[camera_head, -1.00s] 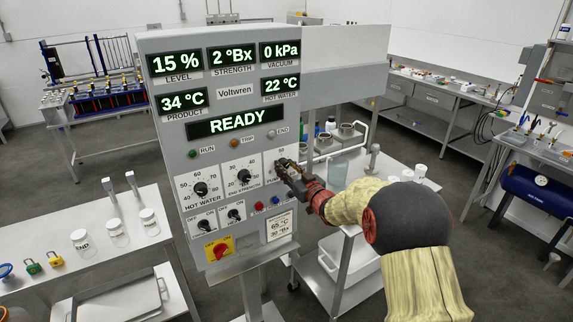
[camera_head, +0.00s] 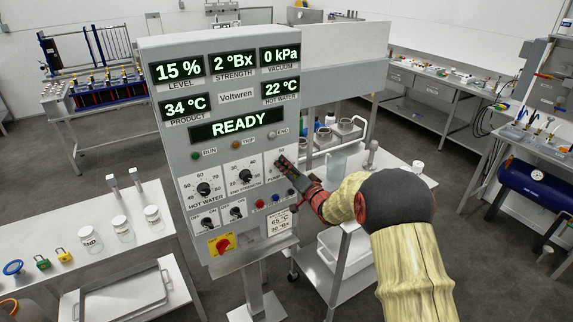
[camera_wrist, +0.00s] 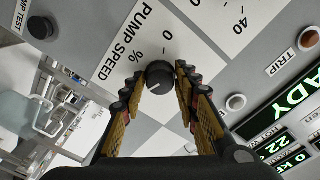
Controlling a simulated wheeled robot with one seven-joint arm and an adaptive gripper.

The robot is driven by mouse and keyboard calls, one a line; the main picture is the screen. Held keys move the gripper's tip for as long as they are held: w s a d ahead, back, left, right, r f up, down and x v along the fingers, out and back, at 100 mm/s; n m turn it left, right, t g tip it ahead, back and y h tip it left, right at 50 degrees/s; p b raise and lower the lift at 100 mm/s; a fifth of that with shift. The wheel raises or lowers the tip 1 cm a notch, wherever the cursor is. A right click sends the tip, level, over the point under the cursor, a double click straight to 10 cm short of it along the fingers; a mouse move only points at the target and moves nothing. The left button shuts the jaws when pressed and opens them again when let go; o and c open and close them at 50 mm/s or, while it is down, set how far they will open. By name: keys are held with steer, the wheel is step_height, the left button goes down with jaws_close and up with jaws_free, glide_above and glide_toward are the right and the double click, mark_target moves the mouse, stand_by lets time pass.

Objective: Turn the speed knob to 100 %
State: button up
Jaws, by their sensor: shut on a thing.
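The grey control panel (camera_head: 235,140) stands upright in the head view. Its pump speed knob is covered by my gripper (camera_head: 283,166) there. In the wrist view the dark round speed knob (camera_wrist: 159,76) sits between the two fingertips of my gripper (camera_wrist: 160,80), beside the PUMP SPEED label (camera_wrist: 135,43). The fingers are shut on the knob, one on each side. A pale mark shows on the knob, but the part of the scale at its side is mostly hidden by a finger, so I cannot read its setting. The panel display (camera_head: 238,124) reads READY.
The hot water knob (camera_head: 204,189) and strength knob (camera_head: 246,176) are left of my gripper. A bench with jars (camera_head: 122,229) is at left, and a steel trolley (camera_head: 385,172) is behind my arm.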

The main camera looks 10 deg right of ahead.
steer(key=shift+f+m+p, duration=0.15)
steer(key=shift+m+p, duration=0.25)
steer(key=shift+m, duration=0.7)
steer(key=o, duration=1.2)
steer(key=v, duration=1.2)
